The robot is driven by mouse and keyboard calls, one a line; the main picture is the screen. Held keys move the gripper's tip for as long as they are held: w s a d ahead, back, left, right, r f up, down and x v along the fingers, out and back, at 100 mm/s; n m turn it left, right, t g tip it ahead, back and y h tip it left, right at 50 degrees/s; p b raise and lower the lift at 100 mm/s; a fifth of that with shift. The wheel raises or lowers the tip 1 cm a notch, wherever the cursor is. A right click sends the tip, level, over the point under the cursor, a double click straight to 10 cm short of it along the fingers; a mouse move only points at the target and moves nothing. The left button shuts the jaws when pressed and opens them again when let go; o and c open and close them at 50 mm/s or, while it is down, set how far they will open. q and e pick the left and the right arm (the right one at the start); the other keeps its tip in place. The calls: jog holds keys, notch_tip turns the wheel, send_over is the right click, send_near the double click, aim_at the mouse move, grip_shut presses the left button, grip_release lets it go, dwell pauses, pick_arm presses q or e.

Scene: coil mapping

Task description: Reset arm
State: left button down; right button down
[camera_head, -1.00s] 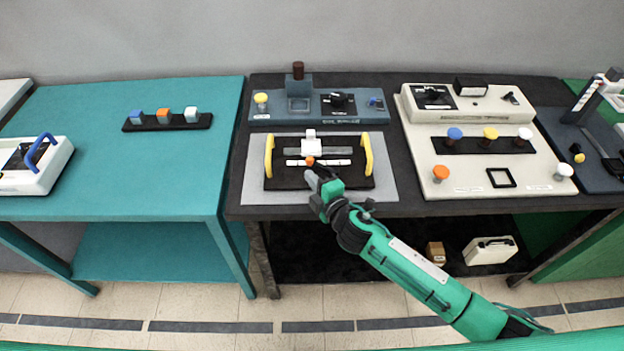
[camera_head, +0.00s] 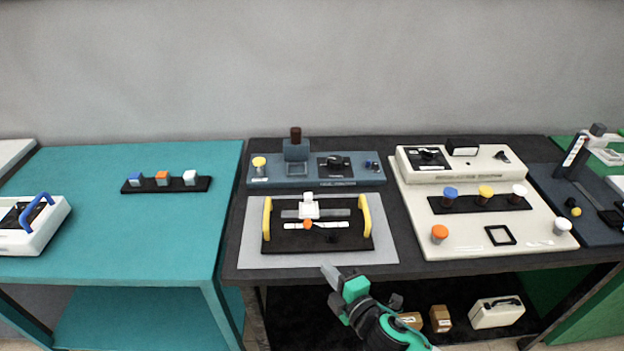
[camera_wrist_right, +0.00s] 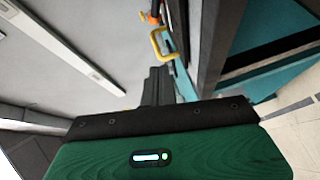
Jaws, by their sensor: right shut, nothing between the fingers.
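My right gripper (camera_head: 328,272) is shut and empty in the head view. It is at the front edge of the dark table, in front of the coil fixture. The fixture is a black board (camera_head: 270,243) with two yellow handles (camera_head: 367,214), a white slider block (camera_head: 309,205) and an orange knob (camera_head: 308,224). It lies on a grey mat (camera_head: 253,250). The right wrist view shows my shut fingers (camera_wrist_right: 158,82), with a yellow handle (camera_wrist_right: 160,42) beyond them. My left gripper is not in view.
Behind the fixture stands a blue-grey instrument (camera_head: 315,171). To the right is a cream console (camera_head: 460,225) with coloured knobs. The teal table (camera_head: 120,225) at left holds a black strip of blocks (camera_head: 166,185). Boxes (camera_head: 440,318) and a white case (camera_head: 497,312) sit on the shelf below.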

jog(key=s+d+f+m+g+h, duration=0.4)
jog(key=s+d+m+g, duration=0.2)
jog(key=s+d+m, duration=0.5)
jog(key=s+d+f+m+g+h, duration=0.3)
jog(key=s+d+m+g, duration=0.25)
jog(key=s+m, duration=0.55)
notch_tip(320, 180, down, 30)
jog(key=s+n, duration=0.2)
jog(key=s+d+f+g, duration=0.1)
jog(key=s+d+f, duration=0.1)
jog(key=s+f, duration=0.8)
jog(key=s+d+f+g, duration=0.1)
jog(key=s+d+f, duration=0.1)
jog(key=s+f, duration=0.7)
jog(key=shift+s+f+h, duration=0.3)
jog(key=shift+s+f, duration=0.05)
jog(key=shift+f, duration=0.3)
